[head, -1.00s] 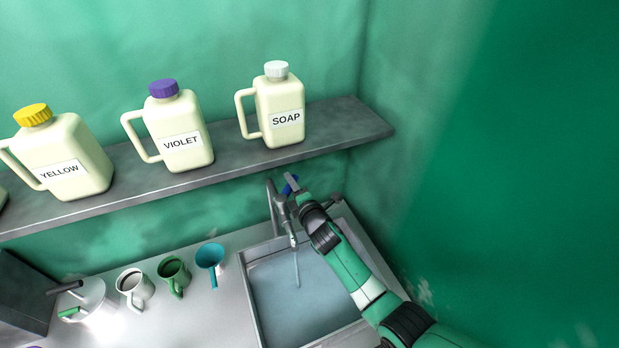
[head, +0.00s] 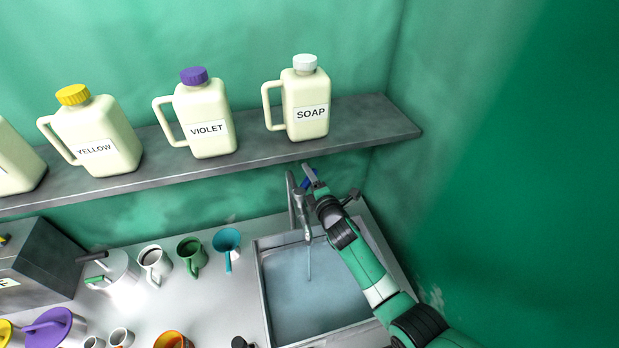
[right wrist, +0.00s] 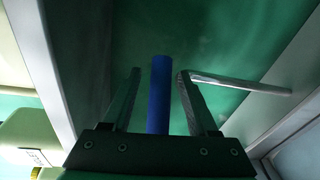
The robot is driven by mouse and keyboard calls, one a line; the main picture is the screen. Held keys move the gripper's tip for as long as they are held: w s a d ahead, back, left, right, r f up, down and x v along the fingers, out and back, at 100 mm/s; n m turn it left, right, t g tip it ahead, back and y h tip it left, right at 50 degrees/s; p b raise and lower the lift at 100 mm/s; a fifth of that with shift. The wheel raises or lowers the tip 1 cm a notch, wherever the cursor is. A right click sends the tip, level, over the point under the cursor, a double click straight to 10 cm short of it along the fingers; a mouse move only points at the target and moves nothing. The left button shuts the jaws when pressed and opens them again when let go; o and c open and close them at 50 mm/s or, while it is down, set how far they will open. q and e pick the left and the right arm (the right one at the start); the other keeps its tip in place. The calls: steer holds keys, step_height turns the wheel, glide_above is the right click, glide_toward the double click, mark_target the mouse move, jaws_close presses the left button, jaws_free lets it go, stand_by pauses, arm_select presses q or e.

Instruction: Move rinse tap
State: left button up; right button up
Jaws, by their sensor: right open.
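The rinse tap (head: 301,212) is a grey metal spout standing at the back of the sink (head: 262,300). A thin stream of water (head: 309,264) runs from it into the sink. In the right wrist view the blue handle (right wrist: 159,95) stands between the two fingers of my right gripper (right wrist: 159,73). The fingers are open, with a gap on both sides of the handle. My left gripper is not in view.
A grey shelf (head: 255,150) above the tap bears several jugs, among them the soap jug (head: 305,105). Green walls close the corner at the right.

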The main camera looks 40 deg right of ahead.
steer(key=shift+s, duration=0.1)
steer(key=shift+s+a+r+p, duration=0.15)
steer(key=shift+s+p, duration=0.15)
steer(key=shift+p, duration=0.1)
steer(key=p+v, duration=0.3)
steer(key=v, duration=0.7)
steer(key=shift+s+a, duration=0.2)
steer(key=shift+s, duration=0.15)
steer(key=shift+a, duration=0.1)
